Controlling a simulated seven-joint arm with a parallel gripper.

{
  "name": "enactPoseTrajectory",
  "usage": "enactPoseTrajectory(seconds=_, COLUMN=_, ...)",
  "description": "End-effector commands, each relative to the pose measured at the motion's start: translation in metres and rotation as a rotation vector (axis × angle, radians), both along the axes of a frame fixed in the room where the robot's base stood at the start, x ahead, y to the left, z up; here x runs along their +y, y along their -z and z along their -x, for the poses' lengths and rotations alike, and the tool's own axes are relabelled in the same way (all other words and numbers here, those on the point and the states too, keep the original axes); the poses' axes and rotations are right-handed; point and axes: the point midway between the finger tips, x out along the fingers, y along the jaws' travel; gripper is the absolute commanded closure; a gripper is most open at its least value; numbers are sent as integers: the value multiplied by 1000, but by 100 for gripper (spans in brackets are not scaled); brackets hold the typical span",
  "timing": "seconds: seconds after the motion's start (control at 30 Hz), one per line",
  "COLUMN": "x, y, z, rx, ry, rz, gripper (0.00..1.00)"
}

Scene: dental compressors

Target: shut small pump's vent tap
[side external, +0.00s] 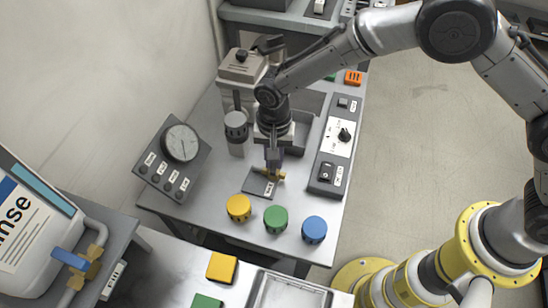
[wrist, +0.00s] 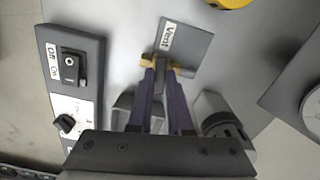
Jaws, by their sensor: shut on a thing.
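The vent tap is a small brass tap (side external: 279,174) on a grey plate (side external: 259,187) labelled "Vent" in the wrist view. It stands near the middle of the metal bench, in front of the pump parts. My gripper (side external: 273,163) points straight down over the tap. In the wrist view its purple fingers (wrist: 162,70) are shut on the tap's handle, with brass (wrist: 147,64) showing beside the fingertips. The handle is mostly hidden between the fingers, so its angle is hard to tell.
Yellow (side external: 238,207), green (side external: 276,218) and blue (side external: 314,229) knobs stand along the bench front. A gauge box (side external: 182,143) is left, a switch panel (side external: 336,140) right. A grey cylinder (side external: 236,127) is close beside my gripper. A rinse container (side external: 30,225) stands lower left.

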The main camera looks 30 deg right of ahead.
Motion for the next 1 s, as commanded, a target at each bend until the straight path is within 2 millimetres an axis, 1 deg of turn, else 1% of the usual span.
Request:
enactPoseTrajectory(seconds=0.2, x=0, y=-2, z=-1, rx=-4, ry=119, rz=-2, gripper=100)
enactPoseTrajectory(seconds=0.4, x=0, y=-2, z=-2, rx=-4, ry=180, rz=-2, gripper=100)
enactPoseTrajectory(seconds=0.93, x=0, y=-2, z=-2, rx=-4, ry=205, rz=-2, gripper=100)
enactPoseTrajectory(seconds=0.97, x=0, y=-2, z=-2, rx=-4, ry=205, rz=-2, gripper=81)
enactPoseTrajectory(seconds=1.0, x=0, y=-2, z=-2, rx=-4, ry=205, rz=-2, gripper=74)
